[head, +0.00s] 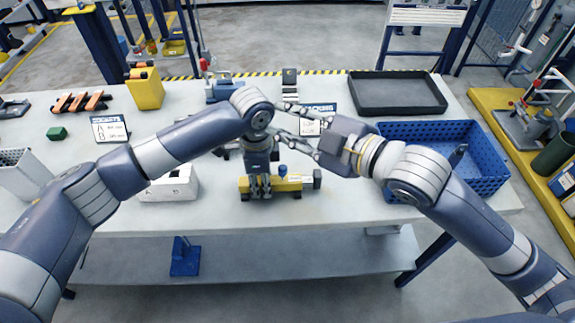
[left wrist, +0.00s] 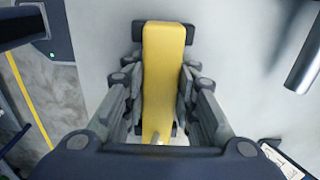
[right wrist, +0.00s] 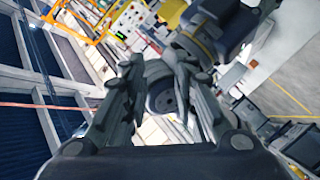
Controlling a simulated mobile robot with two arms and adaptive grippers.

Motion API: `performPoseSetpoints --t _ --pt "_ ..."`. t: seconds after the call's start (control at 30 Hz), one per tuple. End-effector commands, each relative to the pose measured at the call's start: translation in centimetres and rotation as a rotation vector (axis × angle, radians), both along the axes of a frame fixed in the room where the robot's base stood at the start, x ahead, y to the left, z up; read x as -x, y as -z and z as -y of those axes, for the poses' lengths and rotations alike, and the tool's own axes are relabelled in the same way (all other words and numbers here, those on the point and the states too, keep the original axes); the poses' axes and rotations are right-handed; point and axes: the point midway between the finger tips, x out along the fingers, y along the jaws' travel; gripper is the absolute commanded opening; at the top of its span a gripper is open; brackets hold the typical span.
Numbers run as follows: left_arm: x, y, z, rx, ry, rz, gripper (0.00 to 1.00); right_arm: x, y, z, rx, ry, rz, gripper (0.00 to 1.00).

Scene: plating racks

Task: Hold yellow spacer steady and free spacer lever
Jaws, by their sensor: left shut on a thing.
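The yellow spacer (head: 296,184), a long block with dark ends, lies at the table's front middle. A small blue knob (head: 283,171) stands on its top; I cannot tell if this is the lever. My left gripper (head: 261,187) reaches down from above, shut on the spacer left of the knob. In the left wrist view the spacer (left wrist: 163,60) runs between both fingers. My right gripper (head: 281,122) is open, its fingers pointing left above the table, beside my left arm and apart from the spacer. In the right wrist view, a round grey part of my left arm shows beyond the fingers.
A blue crate (head: 488,181) stands right and a black tray (head: 355,107) behind it. A white box (head: 181,190) sits left of the spacer. A yellow container (head: 145,91) and orange parts (head: 72,101) are at the back left. Bare table lies in front of the crate.

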Motion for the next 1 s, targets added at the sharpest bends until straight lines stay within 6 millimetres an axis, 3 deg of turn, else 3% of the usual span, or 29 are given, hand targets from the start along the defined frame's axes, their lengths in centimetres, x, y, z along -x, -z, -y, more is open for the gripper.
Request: performPoseSetpoints --t 0.47,1.0 --pt "0.0 0.0 0.0 0.000 0.000 -0.001 0.00 3.3 6.6 -0.3 -0.397 0.074 -0.156 0.26" --pt "0.1 0.1 0.0 0.000 0.001 -0.002 0.00 9.3 14.4 3.7 -0.696 0.323 -0.268 0.26"
